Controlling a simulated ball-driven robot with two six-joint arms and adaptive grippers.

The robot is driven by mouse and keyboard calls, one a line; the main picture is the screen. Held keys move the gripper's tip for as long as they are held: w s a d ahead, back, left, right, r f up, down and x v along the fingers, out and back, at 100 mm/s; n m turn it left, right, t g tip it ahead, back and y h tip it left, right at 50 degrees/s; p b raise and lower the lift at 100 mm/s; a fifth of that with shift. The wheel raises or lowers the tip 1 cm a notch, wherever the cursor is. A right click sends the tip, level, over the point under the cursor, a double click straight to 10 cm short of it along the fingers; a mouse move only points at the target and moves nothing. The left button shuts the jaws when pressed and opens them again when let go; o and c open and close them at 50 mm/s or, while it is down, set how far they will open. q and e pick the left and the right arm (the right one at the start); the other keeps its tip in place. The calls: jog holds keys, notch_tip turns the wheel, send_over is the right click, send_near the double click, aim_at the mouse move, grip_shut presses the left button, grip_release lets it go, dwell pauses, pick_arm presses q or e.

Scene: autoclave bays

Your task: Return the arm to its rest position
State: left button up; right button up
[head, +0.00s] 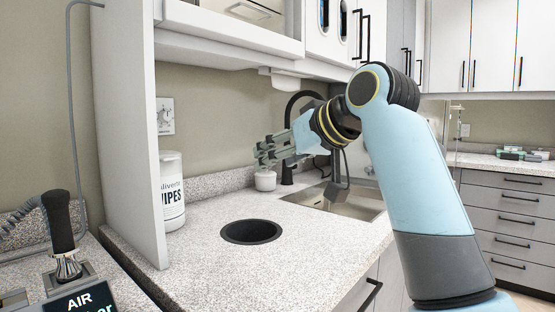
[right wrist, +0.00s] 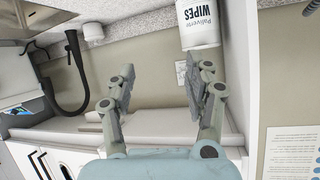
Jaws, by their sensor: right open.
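My right arm (head: 410,170) comes in from the lower right of the head view and bends at a dark joint near the top. Its right gripper (head: 268,152) points left above the counter, between the wipes canister and the sink. In the right wrist view the gripper (right wrist: 155,88) has its two fingers spread wide with nothing between them. My left gripper is in neither view.
A white wipes canister (head: 171,192) stands by the white partition (head: 128,130); it also shows in the right wrist view (right wrist: 199,25). A round black-rimmed hole (head: 251,231) and a sink (head: 340,200) with a black faucet (head: 287,115) are in the speckled counter (head: 215,275). White cabinets (head: 235,28) hang above.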

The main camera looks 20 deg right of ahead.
jog(key=s+d+f+m+g+h, duration=0.1)
jog(key=s+d+f+g+h, duration=0.15)
jog(key=s+f, duration=0.7)
jog(key=s+d+f+g+h, duration=0.15)
jog(key=s+d+f, duration=0.25)
jog(key=s+f, duration=0.55)
jog(key=s+d+f+g+h, duration=0.1)
jog(key=s+d+f+g, duration=0.1)
jog(key=s+f, duration=0.55)
jog(key=s+d+f+g+h, duration=0.1)
jog(key=s+d+f+g, duration=0.2)
jog(key=s, duration=0.8)
notch_tip(320, 180, down, 25)
jog(key=s+d, duration=0.1)
jog(key=s+d+f+m+g, duration=0.1)
jog(key=s+f+g, duration=0.1)
jog(key=s+f, duration=1.5)
jog(key=shift+s+d+f+y, duration=0.2)
jog(key=shift+s+d+y, duration=0.1)
jog(key=shift+s, duration=0.65)
jog(key=shift+c, duration=0.2)
